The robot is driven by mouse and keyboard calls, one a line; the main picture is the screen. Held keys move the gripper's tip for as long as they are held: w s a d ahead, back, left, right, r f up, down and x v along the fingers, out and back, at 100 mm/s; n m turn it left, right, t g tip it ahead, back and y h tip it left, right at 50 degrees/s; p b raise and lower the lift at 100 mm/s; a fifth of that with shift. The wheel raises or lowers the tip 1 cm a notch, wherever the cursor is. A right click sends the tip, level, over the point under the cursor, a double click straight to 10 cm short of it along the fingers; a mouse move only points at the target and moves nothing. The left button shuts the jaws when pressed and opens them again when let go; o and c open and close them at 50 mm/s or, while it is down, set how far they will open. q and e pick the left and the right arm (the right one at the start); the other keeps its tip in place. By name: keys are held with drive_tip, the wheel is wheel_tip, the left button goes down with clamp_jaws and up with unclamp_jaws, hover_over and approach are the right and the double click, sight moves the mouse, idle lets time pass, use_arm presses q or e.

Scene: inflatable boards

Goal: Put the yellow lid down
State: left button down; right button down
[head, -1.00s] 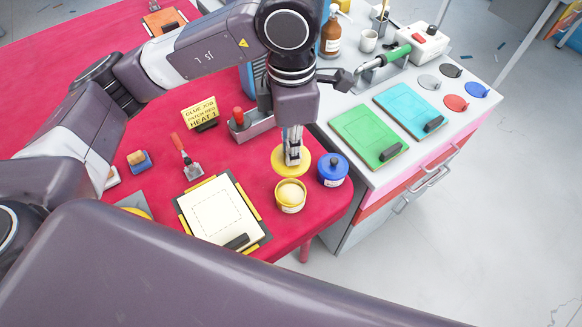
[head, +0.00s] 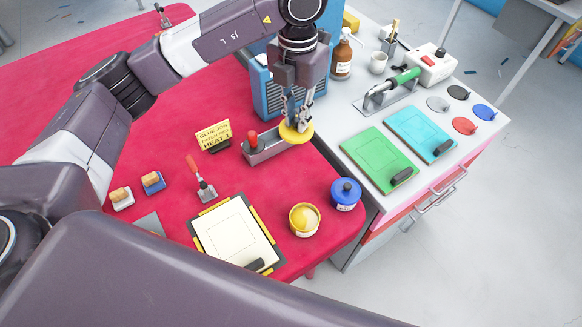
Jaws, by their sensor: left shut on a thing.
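My left gripper (head: 297,119) points down and is shut on the yellow lid (head: 293,135), a round flat disc. The lid overlaps the right end of the grey tray (head: 268,152) in the picture; I cannot tell its exact height over the red table (head: 330,168). The open yellow jar (head: 304,220) stands upright below it in the picture, near the table's right end, with pale yellow contents. My right gripper is not in view.
A white sheet on a dark board (head: 236,234), a red-handled scraper (head: 202,182) and a yellow sign (head: 213,135) are on the red table. A white bench at right holds green (head: 376,160) and turquoise (head: 420,133) boards. Red table between tray and jars is clear.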

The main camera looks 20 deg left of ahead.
use_arm(q)
drive_tip(key=p, duration=0.4)
hover_over(296, 176)
wheel_tip(296, 176, down, 15)
drive_tip(key=shift+s+r, duration=0.1)
wheel_tip(296, 176, down, 5)
drive_tip(key=shift+r+p, duration=0.1)
drive_tip(key=shift+p, duration=0.5)
drive_tip(key=shift+f, duration=0.2)
drive_tip(key=shift+f+b, duration=0.2)
drive_tip(key=shift+b, duration=0.1)
drive_tip(key=c, duration=1.9)
unclamp_jaws()
drive_tip(key=shift+r, duration=0.1)
